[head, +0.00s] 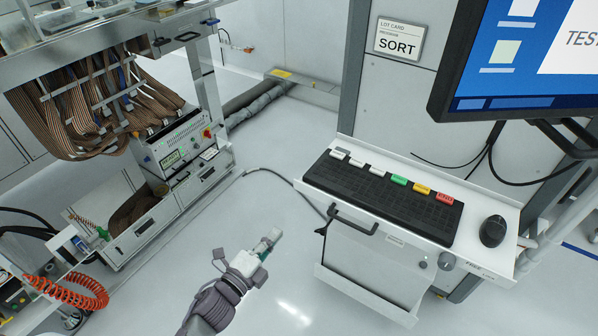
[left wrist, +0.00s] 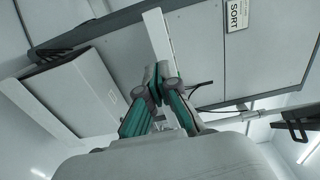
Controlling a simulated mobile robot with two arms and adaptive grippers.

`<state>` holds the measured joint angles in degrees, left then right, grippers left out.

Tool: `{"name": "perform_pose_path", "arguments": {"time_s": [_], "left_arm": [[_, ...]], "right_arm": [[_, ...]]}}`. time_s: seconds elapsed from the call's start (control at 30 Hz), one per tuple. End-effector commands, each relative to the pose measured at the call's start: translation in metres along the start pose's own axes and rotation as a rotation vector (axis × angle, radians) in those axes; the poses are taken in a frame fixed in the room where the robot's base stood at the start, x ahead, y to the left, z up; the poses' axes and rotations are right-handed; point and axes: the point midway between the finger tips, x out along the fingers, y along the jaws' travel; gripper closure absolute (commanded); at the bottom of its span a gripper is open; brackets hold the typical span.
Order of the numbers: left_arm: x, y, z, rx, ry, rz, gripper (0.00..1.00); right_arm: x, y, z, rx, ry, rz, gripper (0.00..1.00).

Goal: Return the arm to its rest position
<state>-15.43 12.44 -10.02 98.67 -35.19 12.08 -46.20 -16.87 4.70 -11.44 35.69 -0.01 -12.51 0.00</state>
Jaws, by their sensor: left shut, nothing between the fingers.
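My left arm comes up from the bottom of the head view, and my left gripper (head: 272,238) is at its upper end, over the pale floor. It looks shut and empty. In the left wrist view the two teal-sided fingers of my left gripper (left wrist: 159,76) meet at their tips with nothing between them. In the head view the gripper is left of the keyboard shelf (head: 330,179) and apart from it. My right gripper is in neither view.
A black keyboard (head: 385,196) with coloured keys and a mouse (head: 493,231) sit on the shelf. A monitor (head: 520,60) hangs at the upper right, beside a SORT card (head: 398,40). Machinery with ribbon cables (head: 95,100) stands left. An orange coiled hose (head: 70,290) is lower left. Open floor lies between.

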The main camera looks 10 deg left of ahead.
Motion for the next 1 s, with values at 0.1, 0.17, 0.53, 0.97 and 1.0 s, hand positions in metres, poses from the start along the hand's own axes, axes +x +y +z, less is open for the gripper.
{"name": "perform_pose_path", "arguments": {"time_s": [0.1, 0.17, 0.53, 0.97, 1.0], "left_arm": [[-0.001, 0.001, 0.0, -0.002, -0.001, 0.001, 1.0], [-0.001, 0.006, 0.001, -0.016, -0.006, 0.013, 1.0], [-0.076, 0.211, 0.015, -0.561, -0.283, 0.439, 1.0], [-0.311, 0.415, -0.04, -1.19, -0.951, 0.937, 1.0], [-0.332, 0.423, -0.046, -1.224, -1.012, 0.966, 1.0]], "right_arm": [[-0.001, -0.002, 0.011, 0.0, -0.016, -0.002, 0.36], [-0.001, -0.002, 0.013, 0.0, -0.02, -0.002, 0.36], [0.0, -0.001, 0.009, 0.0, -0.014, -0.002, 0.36], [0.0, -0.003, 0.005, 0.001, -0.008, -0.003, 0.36], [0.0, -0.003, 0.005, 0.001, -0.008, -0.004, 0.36]]}}
